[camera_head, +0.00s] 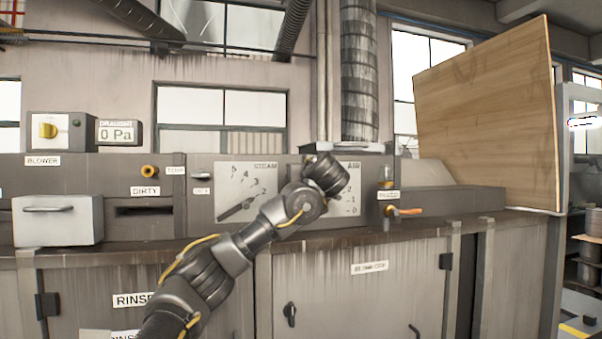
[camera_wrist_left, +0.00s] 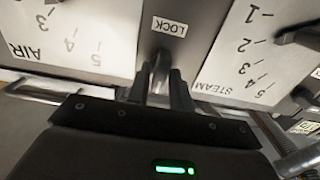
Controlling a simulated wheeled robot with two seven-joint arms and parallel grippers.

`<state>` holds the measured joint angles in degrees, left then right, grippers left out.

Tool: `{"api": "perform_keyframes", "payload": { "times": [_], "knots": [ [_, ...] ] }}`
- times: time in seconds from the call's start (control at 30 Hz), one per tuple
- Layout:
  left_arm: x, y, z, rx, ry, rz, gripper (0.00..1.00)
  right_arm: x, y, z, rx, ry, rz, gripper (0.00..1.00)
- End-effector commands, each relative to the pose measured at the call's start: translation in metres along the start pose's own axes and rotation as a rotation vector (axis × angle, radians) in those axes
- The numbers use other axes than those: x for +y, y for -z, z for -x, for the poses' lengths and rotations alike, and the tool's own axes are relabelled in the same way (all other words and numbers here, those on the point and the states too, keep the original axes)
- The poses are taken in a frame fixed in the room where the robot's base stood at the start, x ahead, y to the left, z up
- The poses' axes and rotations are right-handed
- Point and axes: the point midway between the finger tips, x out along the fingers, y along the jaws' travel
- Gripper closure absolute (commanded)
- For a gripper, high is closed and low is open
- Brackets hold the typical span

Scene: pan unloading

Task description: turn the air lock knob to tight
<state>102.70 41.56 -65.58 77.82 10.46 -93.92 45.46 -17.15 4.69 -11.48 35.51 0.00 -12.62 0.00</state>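The lock knob (camera_wrist_left: 159,66) is a small grey part under the LOCK label (camera_wrist_left: 169,27), between the AIR and STEAM dials in the left wrist view. My left gripper (camera_wrist_left: 161,80) has its two dark fingers on either side of it; whether they touch it is unclear. In the head view my left gripper (camera_head: 328,174) is at the panel, hiding the knob and part of the AIR dial (camera_head: 350,200). The STEAM dial (camera_head: 243,190) is to its left. The knob's setting cannot be read. My right gripper is not in view.
An orange-handled valve (camera_head: 405,211) sticks out at the right of the dials. A pale box with a handle (camera_head: 58,220) juts out at the left. A counter ledge (camera_head: 390,233) runs below the panel. A large wooden board (camera_head: 490,110) stands at the right.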

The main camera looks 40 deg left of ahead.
Motion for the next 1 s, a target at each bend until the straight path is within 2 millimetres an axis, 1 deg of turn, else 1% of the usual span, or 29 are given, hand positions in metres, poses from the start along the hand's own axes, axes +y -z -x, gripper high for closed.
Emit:
{"api": "perform_keyframes", "payload": {
  "times": [0.03, 0.13, 0.17, 0.37, 0.57, 0.77, 1.0],
  "knots": [
    [0.000, 0.000, 0.000, 0.000, 0.000, 0.000, 0.85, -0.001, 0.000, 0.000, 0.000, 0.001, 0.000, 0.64],
    [0.000, 0.000, 0.000, 0.000, -0.001, 0.000, 0.98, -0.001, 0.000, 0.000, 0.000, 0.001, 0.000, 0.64],
    [0.000, 0.000, 0.000, 0.000, -0.001, 0.000, 1.00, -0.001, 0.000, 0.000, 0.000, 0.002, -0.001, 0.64],
    [0.000, 0.000, 0.001, 0.001, -0.001, -0.004, 1.00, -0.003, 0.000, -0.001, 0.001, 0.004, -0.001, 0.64],
    [0.001, -0.002, 0.001, 0.001, -0.002, -0.053, 1.00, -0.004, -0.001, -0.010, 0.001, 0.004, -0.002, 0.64],
    [0.001, -0.004, 0.001, 0.001, -0.002, -0.176, 1.00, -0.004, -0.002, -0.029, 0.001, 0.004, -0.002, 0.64],
    [0.002, -0.004, 0.001, 0.001, -0.001, -0.395, 1.00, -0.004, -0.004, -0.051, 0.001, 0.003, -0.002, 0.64]
  ]
}}
